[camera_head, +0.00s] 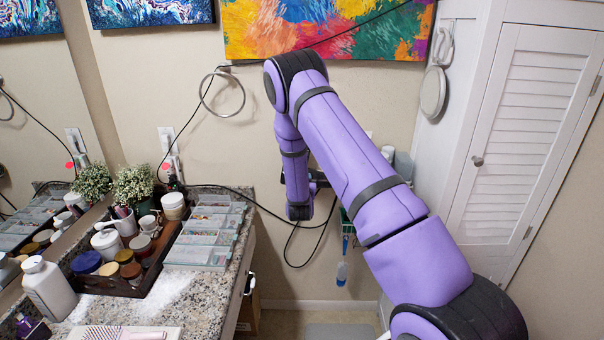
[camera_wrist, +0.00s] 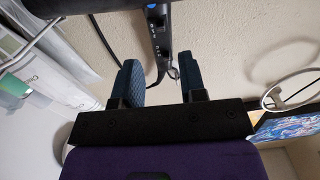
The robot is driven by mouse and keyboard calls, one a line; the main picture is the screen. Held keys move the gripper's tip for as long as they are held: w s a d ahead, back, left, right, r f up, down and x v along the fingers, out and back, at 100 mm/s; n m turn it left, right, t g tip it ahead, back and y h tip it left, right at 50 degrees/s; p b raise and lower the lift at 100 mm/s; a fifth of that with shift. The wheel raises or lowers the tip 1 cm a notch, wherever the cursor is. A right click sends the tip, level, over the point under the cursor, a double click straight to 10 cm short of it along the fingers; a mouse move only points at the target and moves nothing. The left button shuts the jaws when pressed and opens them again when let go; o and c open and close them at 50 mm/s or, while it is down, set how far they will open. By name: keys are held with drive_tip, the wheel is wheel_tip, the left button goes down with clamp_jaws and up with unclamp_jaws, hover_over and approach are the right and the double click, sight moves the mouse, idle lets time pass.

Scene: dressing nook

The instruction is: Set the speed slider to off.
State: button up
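In the wrist view a black hair dryer handle (camera_wrist: 160,35) hangs down from a dark body (camera_wrist: 75,6) along the top edge. The handle carries a blue button (camera_wrist: 152,5) and small switches with pale marks (camera_wrist: 154,24); which one is the speed slider, and its setting, I cannot make out. My gripper (camera_wrist: 158,60) is open, with blue-grey fingers on either side of the handle's lower end in the picture. Contact cannot be told. In the head view a dark part of the dryer (camera_head: 321,178) shows behind my arm; my fingers are hidden there.
A wire rack (camera_wrist: 28,45) with bottles is at the wrist view's left, a towel ring (camera_wrist: 290,90) at its right. In the head view, the counter (camera_head: 205,300) with trays and jars is left, a louvred door (camera_head: 525,130) right. A black cord (camera_head: 290,245) hangs below.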

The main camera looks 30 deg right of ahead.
drive_tip(key=shift+v, duration=1.5)
drive_tip(key=a+r+g+y, duration=0.1)
drive_tip(key=a+r+y, duration=0.15)
drive_tip(key=r, duration=0.45)
drive_tip(key=a+r+g+y, duration=0.1)
drive_tip(key=a+r+y, duration=0.15)
drive_tip(key=r, duration=0.45)
drive_tip(key=s+a+r+n+g+y, duration=0.25)
drive_tip(key=s+a+r, duration=0.45)
drive_tip(key=s+r, duration=0.4)
drive_tip(key=s+a+r+n+g, duration=0.1)
drive_tip(key=s+a+r+n, duration=0.1)
drive_tip(key=s, duration=0.9)
drive_tip(key=s+a+r+n+g+y, duration=0.1)
drive_tip(key=s+a+r+n+g, duration=0.1)
drive_tip(key=s, duration=0.9)
drive_tip(key=s+a+r+n+g+y, duration=0.1)
drive_tip(key=s+r, duration=0.3)
drive_tip(key=s, duration=0.7)
drive_tip(key=shift+a+r+n+g, duration=0.15)
drive_tip(key=shift+a+n+g, duration=0.3)
drive_tip(key=shift+a+g, duration=0.2)
